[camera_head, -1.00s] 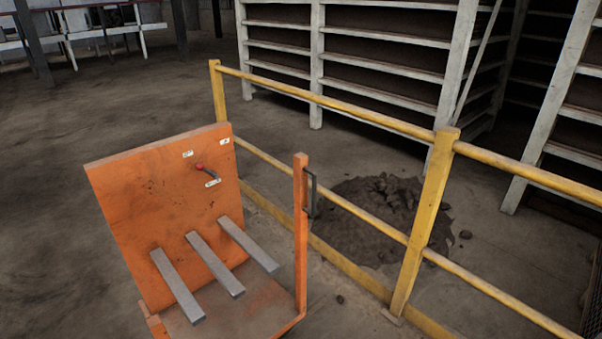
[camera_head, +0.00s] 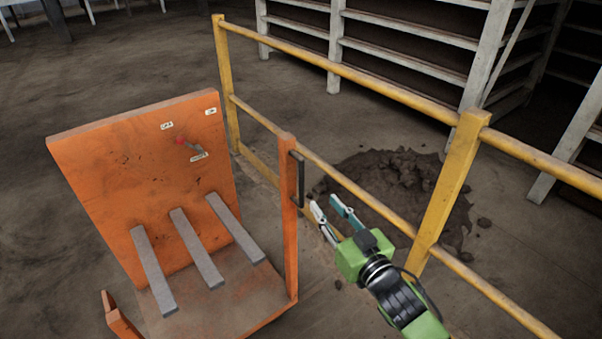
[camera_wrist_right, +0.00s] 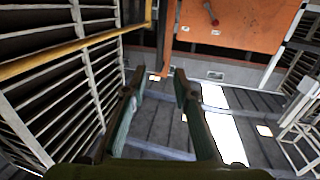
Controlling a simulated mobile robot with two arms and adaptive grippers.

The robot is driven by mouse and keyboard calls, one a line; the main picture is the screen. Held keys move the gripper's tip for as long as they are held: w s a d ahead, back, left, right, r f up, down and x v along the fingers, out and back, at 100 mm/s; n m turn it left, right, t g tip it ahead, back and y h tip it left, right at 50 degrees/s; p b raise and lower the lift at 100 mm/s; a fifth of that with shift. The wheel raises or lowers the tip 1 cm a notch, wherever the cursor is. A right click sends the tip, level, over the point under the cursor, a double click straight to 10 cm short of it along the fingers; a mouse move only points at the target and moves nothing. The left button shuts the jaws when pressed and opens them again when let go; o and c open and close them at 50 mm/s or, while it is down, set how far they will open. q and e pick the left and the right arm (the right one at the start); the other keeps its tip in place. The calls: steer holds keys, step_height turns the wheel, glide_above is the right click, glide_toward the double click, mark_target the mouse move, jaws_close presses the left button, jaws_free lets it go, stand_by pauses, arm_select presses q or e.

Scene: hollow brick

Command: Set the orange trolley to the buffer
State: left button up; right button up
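The orange trolley (camera_head: 85,150) stands at the left in the head view, with a tall back panel, several grey bars over its deck and a small red-knobbed lever (camera_head: 186,144). An orange post (camera_head: 290,225) at its right side carries a dark handle (camera_head: 298,180). My right gripper (camera_head: 328,204) is open and empty, just right of and below the handle; I see no contact. In the right wrist view the open fingers (camera_wrist_right: 160,82) point towards the trolley's orange panel (camera_wrist_right: 245,22). My left gripper is not in view. I cannot identify the buffer.
A yellow guardrail (camera_head: 455,185) runs along the trolley's right side, close to my right arm. Behind it are a dark dirt pile (camera_head: 400,175) and pale slatted racks (camera_head: 410,35). Open floor (camera_head: 120,55) lies behind the trolley.

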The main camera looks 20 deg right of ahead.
mark_target(303, 173)
steer(key=w, duration=0.4)
steer(key=w+a, duration=0.1)
steer(key=w, duration=0.4)
steer(key=w+a+r+p, duration=0.1)
steer(key=w, duration=0.3)
steer(key=shift+w, duration=0.35)
jaws_close()
